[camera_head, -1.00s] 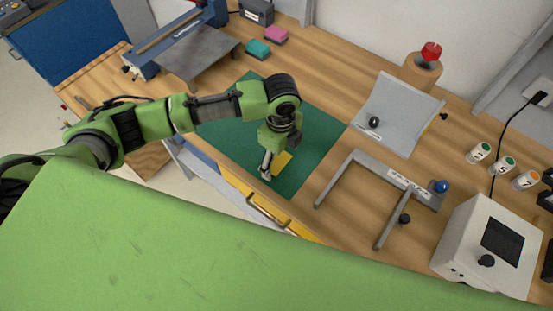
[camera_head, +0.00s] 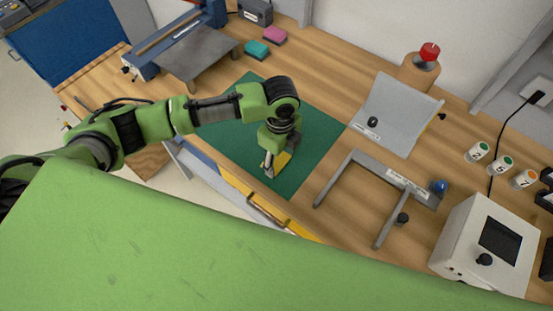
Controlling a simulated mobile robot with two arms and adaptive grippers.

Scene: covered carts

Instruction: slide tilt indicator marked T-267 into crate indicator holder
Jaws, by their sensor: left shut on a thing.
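My left gripper (camera_head: 270,168) points down over the dark green mat (camera_head: 318,150) on the workbench. It is shut on a small yellow piece (camera_head: 283,160), partly hidden by the fingers. I cannot read any marking on the piece, so I cannot tell whether it is the T-267 tilt indicator. No crate indicator holder can be made out for certain. My right gripper is not in view.
A grey U-shaped frame (camera_head: 350,160) and a light grey tilted panel (camera_head: 402,105) stand right of the mat. A white box with a screen (camera_head: 470,235) is at the lower right. Numbered containers (camera_head: 502,163) stand behind it. The mat's right part is clear.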

